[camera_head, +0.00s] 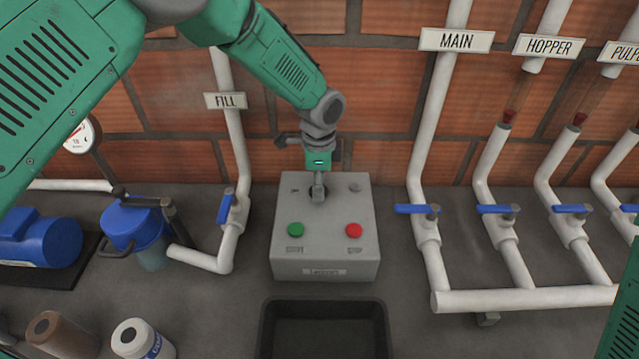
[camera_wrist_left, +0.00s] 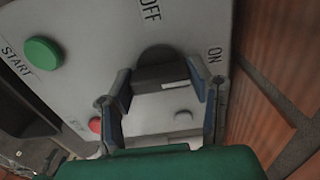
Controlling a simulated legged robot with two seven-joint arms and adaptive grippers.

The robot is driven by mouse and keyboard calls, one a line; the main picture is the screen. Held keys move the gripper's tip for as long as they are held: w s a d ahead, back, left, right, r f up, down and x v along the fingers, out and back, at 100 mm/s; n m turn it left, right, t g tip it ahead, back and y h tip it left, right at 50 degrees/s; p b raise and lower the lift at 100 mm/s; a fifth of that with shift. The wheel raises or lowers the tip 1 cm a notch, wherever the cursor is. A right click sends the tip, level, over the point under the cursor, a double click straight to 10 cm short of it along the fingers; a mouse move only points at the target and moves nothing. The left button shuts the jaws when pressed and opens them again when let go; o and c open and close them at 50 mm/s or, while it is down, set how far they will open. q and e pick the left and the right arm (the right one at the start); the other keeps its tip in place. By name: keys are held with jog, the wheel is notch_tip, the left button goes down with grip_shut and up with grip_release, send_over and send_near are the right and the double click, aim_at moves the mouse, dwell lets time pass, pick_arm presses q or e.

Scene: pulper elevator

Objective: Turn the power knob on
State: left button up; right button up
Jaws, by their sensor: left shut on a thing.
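The grey control box (camera_head: 325,258) stands on the counter in the middle of the head view, with a green button (camera_head: 295,229) and a red button (camera_head: 353,230) on its top. My left gripper (camera_head: 318,192) reaches down to the upper part of the box and hides most of the knob. In the left wrist view the dark power knob (camera_wrist_left: 160,76) sits between the two fingers of my left gripper (camera_wrist_left: 168,88), which is shut on it. A white mark on the knob points toward the ON label (camera_wrist_left: 215,55); the OFF label (camera_wrist_left: 150,9) is beside it. My right gripper is out of view.
White pipes with blue valve handles (camera_head: 417,209) stand to the right, under signs such as MAIN (camera_head: 456,40). The FILL pipe (camera_head: 233,140) and a blue-lidded filter (camera_head: 135,225) are to the left. A dark bin (camera_head: 325,304) is in front of the box.

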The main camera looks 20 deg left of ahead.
pick_arm(q)
jog(key=o, duration=1.2)
jog(key=shift+w, duration=0.15)
jog(key=shift+c, duration=0.2)
notch_tip(320, 180, up, 12)
jog(key=shift+f, duration=0.1)
